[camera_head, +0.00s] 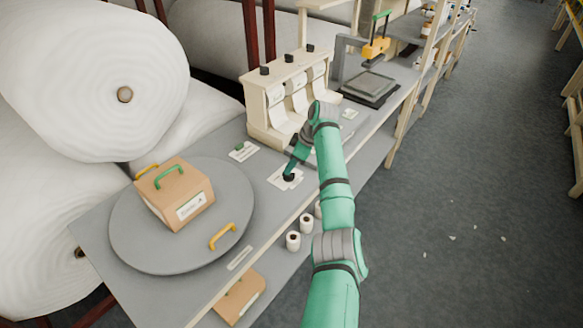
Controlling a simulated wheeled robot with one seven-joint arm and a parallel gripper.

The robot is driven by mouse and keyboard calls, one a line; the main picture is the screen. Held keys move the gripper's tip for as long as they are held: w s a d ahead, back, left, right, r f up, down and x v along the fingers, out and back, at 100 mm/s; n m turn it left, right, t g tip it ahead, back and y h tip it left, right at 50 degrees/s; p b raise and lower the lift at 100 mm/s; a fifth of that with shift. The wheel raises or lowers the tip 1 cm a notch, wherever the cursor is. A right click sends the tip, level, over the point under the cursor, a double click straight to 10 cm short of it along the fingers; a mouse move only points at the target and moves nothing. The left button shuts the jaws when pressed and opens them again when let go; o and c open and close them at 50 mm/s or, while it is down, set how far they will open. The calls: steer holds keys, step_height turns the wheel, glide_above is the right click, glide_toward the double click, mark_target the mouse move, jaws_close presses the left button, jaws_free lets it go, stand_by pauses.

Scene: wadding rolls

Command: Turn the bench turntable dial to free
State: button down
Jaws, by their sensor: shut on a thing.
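The grey round turntable (130,240) lies on the bench at the left, with a yellow handle (222,236) near its front right edge. My gripper (289,176) reaches down to a white plate (280,184) on the bench, right of the turntable. Its dark fingertips are shut on a small dial there, which they mostly hide. The dial's pointer and the plate's markings are too small and covered to read. Another white plate with a small green knob (239,147) lies behind and to the left, apart from my gripper.
A cardboard box (178,196) with green and yellow handles sits on the turntable. A cream dispenser (268,105) with paper rolls stands behind my gripper. A press with a yellow head (375,48) is farther back. Large white rolls (90,70) fill the left.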

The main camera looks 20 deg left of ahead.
steer(key=shift+s+f+n+g, duration=0.15)
steer(key=shift+f+n+g, duration=0.95)
steer(key=shift+n, duration=0.7)
steer(key=shift+f, duration=0.15)
steer(key=c, duration=1.9)
jaws_free()
steer(key=shift+d+r, duration=0.2)
steer(key=shift+r, duration=0.25)
steer(key=shift+o, duration=0.4)
steer(key=v, duration=1.2)
steer(key=shift+a+r+t, duration=0.2)
steer(key=shift+a+t, duration=0.1)
steer(key=shift+a, duration=0.05)
steer(key=shift+s+a+r, duration=0.1)
steer(key=shift+s+a, duration=0.05)
steer(key=shift+a, duration=0.25)
steer(key=shift+d, duration=0.1)
